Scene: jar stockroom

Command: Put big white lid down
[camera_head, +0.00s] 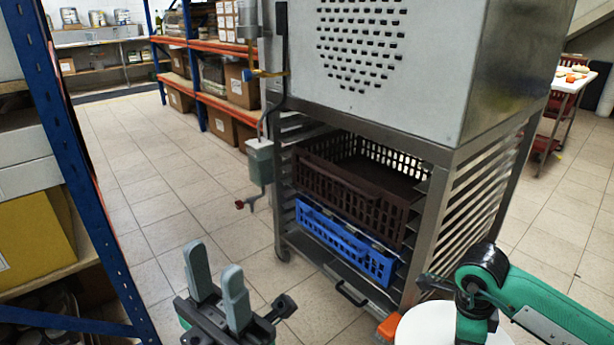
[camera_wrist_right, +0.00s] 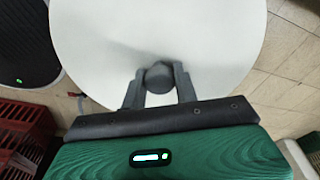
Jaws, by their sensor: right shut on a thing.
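The big white lid (camera_head: 425,326) shows at the bottom right of the head view, partly behind my right wrist and cut by the frame edge. In the right wrist view the round white lid (camera_wrist_right: 215,40) fills the upper middle. My right gripper (camera_wrist_right: 157,72) is shut on the lid's dark knob, one finger on each side. What lies under the lid is hidden. My left gripper (camera_head: 215,258) is at the bottom of the head view, its two grey fingers apart with nothing between them. It is well left of the lid.
A metal rack stands ahead under a large steel oven (camera_head: 420,60), holding a brown crate (camera_head: 350,195) above a blue crate (camera_head: 340,243). A blue-posted shelf (camera_head: 85,160) is close on the left. Tiled floor (camera_head: 150,205) is clear between them. A table (camera_head: 570,80) stands back right.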

